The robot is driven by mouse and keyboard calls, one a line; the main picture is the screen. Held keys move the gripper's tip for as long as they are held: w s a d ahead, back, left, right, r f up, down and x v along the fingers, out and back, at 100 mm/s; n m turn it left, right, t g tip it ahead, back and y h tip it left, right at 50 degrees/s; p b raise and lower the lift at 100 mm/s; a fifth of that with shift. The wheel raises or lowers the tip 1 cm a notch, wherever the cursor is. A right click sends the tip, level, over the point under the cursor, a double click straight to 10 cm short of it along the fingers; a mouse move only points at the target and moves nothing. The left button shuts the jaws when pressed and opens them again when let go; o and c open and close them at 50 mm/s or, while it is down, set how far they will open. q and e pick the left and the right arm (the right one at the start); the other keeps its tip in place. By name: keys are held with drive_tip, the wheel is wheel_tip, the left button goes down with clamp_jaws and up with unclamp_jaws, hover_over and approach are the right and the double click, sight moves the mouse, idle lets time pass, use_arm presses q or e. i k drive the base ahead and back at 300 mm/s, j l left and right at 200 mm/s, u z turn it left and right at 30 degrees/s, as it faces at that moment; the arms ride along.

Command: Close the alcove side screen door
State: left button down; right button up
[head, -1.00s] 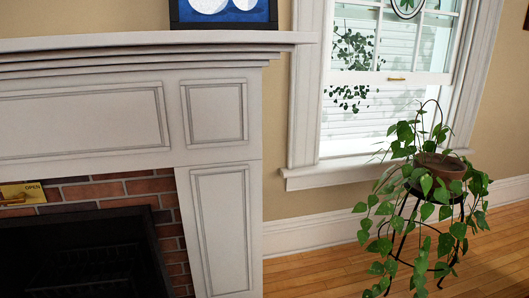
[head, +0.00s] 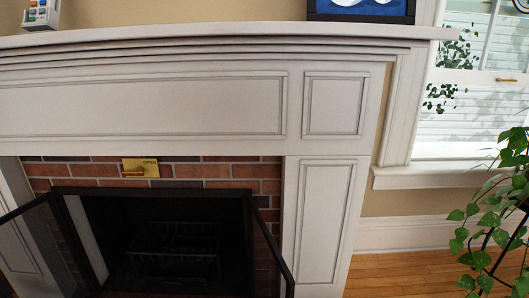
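A fireplace with a dark firebox (head: 165,225) stands in front of me in the head view. A black-framed screen door (head: 28,207) at its left stands swung outward, and its lower part is cut off by the picture edge. Another black door frame (head: 270,245) at the right of the opening also angles out toward me. I cannot tell which of the two is the alcove side door. A brass plate (head: 140,167) with "OPEN" lettering and a small handle is on the bricks above the opening. Neither gripper is in view.
The white mantel (head: 230,38) juts out above the firebox. It holds a blue framed picture (head: 361,10) and a white box-like object (head: 42,13). A leafy plant (head: 490,225) stands at the right by the window (head: 480,90). Wood floor (head: 400,272) shows between plant and fireplace.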

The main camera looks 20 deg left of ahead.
sight(39, 257)
drive_tip(key=k+j, duration=0.15)
drive_tip(key=j, duration=0.6)
drive_tip(key=k+j+z, duration=0.1)
drive_tip(key=j, duration=0.65)
drive_tip(key=k+j, duration=0.2)
drive_tip(key=j, duration=0.55)
drive_tip(key=k+j+z, duration=0.15)
drive_tip(key=j, duration=0.6)
drive_tip(key=k+j, duration=0.25)
drive_tip(key=j, duration=0.45)
drive_tip(key=k+j+z, duration=0.1)
drive_tip(key=j, duration=0.65)
drive_tip(key=k+j, duration=0.35)
drive_tip(key=j, duration=0.35)
drive_tip(key=k+j+z, duration=0.1)
drive_tip(key=j, duration=0.6)
drive_tip(key=k, duration=0.1)
